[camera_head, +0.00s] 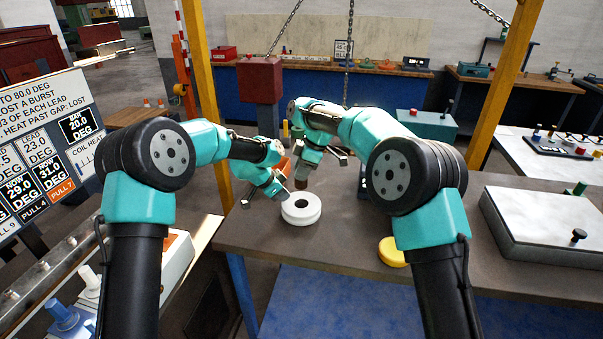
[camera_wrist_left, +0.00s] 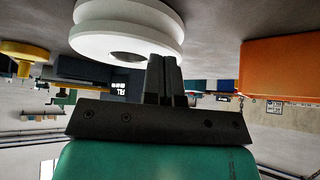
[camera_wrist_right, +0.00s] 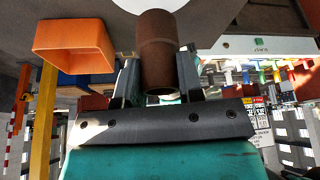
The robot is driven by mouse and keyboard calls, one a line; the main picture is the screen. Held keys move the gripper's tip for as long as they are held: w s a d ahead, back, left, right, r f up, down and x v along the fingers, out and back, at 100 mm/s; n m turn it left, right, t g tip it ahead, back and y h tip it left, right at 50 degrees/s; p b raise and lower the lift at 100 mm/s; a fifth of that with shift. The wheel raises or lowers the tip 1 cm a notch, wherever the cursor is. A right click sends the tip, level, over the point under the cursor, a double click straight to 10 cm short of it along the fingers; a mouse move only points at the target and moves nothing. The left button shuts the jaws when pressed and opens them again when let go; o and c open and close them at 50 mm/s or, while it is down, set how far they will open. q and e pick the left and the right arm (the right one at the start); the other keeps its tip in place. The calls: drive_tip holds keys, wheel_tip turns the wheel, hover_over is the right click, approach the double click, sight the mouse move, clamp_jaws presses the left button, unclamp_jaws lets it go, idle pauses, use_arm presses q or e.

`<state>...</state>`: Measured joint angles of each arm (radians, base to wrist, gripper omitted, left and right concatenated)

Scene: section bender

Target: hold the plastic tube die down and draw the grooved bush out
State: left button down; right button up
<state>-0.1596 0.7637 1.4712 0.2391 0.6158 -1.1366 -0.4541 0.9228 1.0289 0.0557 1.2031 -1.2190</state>
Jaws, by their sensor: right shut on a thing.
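The white grooved plastic tube die (camera_head: 301,213) lies flat on the grey table; its central hole shows dark and looks empty. It also shows at the top of the left wrist view (camera_wrist_left: 128,45). My left gripper (camera_head: 284,193) is shut, its paired fingers (camera_wrist_left: 165,75) at the die's rim; whether they touch it I cannot tell. My right gripper (camera_wrist_right: 155,85) is shut on the brown bush (camera_wrist_right: 157,50), with a finger on either side. In the head view the bush (camera_head: 301,183) appears just behind the die's hole, apart from it. Its groove is not clear.
An orange open box (camera_wrist_right: 75,45) stands close by, behind the grippers. A yellow round piece (camera_head: 391,252) lies on the table to the right, near my right arm. A white slab (camera_head: 550,215) with knobs is further right. The table front is clear.

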idle(0.5)
use_arm(q)
drive_tip(key=shift+r, duration=2.5)
